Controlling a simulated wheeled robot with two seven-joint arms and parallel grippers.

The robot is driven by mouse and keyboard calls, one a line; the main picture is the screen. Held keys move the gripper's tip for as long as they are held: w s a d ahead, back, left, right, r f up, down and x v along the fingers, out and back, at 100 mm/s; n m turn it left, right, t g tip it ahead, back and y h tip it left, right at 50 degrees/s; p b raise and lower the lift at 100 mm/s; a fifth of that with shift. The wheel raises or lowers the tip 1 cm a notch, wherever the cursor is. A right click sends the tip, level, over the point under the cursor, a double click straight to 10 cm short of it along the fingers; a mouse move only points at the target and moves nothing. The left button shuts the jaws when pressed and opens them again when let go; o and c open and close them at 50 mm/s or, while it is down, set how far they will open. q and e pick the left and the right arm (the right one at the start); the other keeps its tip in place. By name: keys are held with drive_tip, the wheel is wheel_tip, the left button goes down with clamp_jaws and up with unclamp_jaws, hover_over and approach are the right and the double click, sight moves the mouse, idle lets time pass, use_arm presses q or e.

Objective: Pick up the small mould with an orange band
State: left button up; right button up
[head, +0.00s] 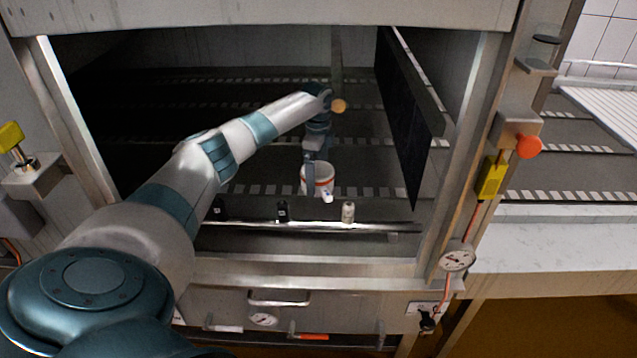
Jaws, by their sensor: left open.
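The small white mould with an orange-red band (322,172) stands upright on the dark floor inside the open steel chamber, near its front. My left arm reaches in from the left, and its gripper (318,190) points down at the mould. The jaws are open. One finger crosses the mould's left part and a pale fingertip shows low at its front right. The fingers partly hide the mould, and I cannot tell whether they touch it. My right gripper is not in view.
A dark upright panel (405,120) stands right of the mould. The chamber's front ledge (310,224) carries small dark and pale fittings. Steel posts (470,150) and a low top edge (260,14) frame the opening. The chamber floor (250,170) around the mould looks clear.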

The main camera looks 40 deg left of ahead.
use_arm(q)
drive_tip(key=shift+f, duration=0.95)
drive_tip(key=c, duration=1.3)
drive_tip(key=shift+r, duration=0.2)
